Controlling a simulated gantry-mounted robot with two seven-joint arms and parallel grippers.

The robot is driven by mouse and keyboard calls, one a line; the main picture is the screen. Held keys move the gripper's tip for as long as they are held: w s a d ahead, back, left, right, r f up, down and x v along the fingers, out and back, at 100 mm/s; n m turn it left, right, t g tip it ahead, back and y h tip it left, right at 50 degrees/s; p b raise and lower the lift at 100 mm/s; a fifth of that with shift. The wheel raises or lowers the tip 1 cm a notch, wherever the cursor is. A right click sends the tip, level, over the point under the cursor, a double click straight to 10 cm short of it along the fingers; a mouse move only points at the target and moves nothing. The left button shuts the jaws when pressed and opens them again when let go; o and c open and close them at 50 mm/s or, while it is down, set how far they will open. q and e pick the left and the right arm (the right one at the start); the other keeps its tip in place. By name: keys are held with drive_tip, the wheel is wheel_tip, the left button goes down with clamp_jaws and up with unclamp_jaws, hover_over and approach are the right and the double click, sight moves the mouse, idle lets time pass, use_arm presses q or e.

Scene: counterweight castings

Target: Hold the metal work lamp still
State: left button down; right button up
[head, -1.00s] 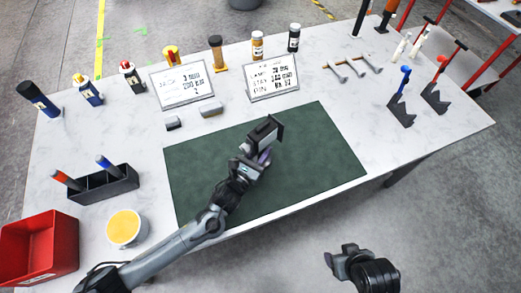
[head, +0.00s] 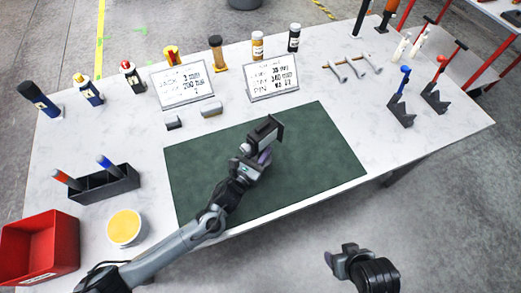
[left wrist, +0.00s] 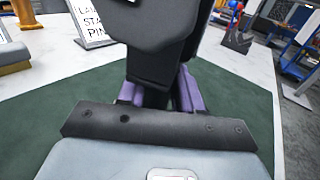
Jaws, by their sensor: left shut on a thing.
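The work lamp (head: 267,130), a dark boxy thing with a grey face, is held up over the green mat (head: 320,150) in the head view. In the left wrist view the lamp (left wrist: 155,35) is a large dark body at the top, cut off by the frame edge. My left gripper (head: 263,156) is shut on it. Its purple fingers (left wrist: 158,95) stand on either side of the lamp's narrow lower part. My right gripper (head: 342,262) hangs off the table's front edge, away from the lamp; its fingertips are too unclear to tell open from shut.
Two printed sign stands (head: 272,78) and two small grey blocks (head: 211,110) sit behind the mat. Several bottles line the back edge. A black holder (head: 105,185), a yellow-topped cup (head: 124,228) and a red bin (head: 40,245) are at left. The mat is otherwise clear.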

use_arm(q)
drive_tip(key=shift+f, duration=0.2)
idle(0.7)
drive_tip(key=c, duration=1.4)
unclamp_jaws()
drive_tip(key=shift+a+f, duration=0.1)
drive_tip(key=shift+f, duration=0.05)
drive_tip(key=c, duration=0.4)
clamp_jaws()
drive_tip(key=shift+r, duration=0.2)
